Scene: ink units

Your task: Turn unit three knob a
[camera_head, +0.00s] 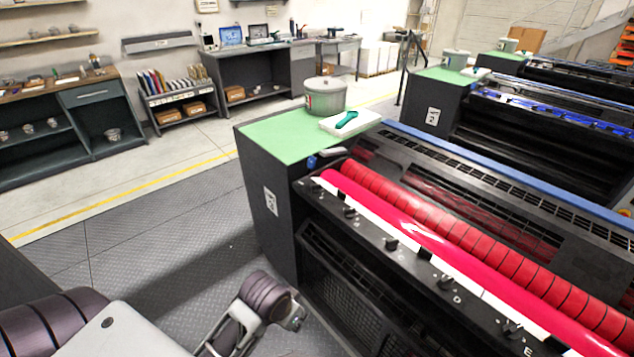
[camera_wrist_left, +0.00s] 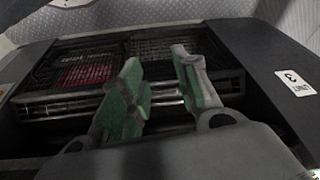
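Unit three (camera_head: 268,205) is the nearest press, with a 3 on its end panel; the label also shows in the left wrist view (camera_wrist_left: 292,78). Dark knobs run along its front rail. The knob nearest the green-topped end (camera_head: 317,188) fits knob a, but its letter is too small to read. My left gripper (camera_head: 296,317) is low in front of the unit, below and apart from the knob row. In the left wrist view its green-padded fingers (camera_wrist_left: 157,75) are spread with nothing between them. The knobs cannot be made out there. My right gripper is not in view.
A red roller (camera_head: 400,214) lies just behind the knob rail. A grey pot (camera_head: 325,97) and a white tray (camera_head: 350,122) with a green tool stand on the green top. Open floor (camera_head: 150,255) lies left of the unit. Other units stand behind.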

